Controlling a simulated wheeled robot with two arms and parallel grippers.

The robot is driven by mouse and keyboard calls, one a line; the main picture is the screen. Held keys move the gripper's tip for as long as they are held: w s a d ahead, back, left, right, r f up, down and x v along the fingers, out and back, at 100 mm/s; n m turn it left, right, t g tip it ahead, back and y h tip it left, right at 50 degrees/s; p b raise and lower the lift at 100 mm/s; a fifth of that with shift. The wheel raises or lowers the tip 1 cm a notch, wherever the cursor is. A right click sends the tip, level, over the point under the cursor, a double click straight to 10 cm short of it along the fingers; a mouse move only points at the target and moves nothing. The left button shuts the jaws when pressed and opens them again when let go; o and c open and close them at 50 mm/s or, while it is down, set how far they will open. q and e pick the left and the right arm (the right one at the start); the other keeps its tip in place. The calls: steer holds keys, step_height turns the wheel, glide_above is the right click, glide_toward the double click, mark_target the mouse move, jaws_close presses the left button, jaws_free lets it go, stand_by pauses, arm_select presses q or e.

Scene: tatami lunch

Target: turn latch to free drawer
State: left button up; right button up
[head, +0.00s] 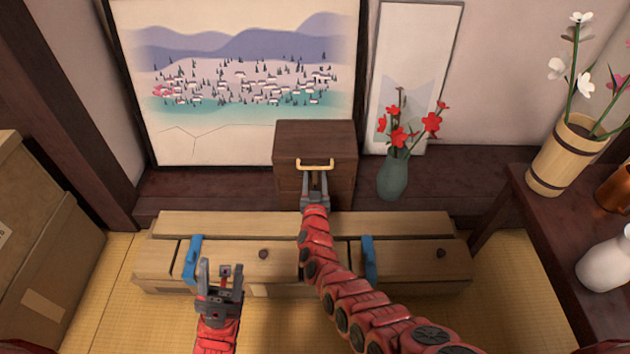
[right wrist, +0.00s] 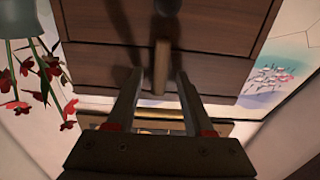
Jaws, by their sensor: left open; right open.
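A small dark wooden drawer box (head: 315,135) stands on the back ledge, with a brass-coloured handle (head: 315,163) on its front. My right gripper (head: 315,178) is open right in front of the box, just below the handle in the head view. In the right wrist view, a short tan bar (right wrist: 161,68) stands upright against the dark front (right wrist: 105,60), between the open fingers; I cannot tell if they touch it. It looks like the latch. My left gripper (head: 220,265) is open and empty, low in front of the bench's left blue piece (head: 193,258).
A light wooden bench (head: 300,225) with blue pieces lies below the ledge, under my right arm. A vase (head: 393,177) with red flowers stands close right of the box. A side table (head: 540,205) holds more vessels at right; cardboard boxes (head: 45,240) are at left.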

jaws_close()
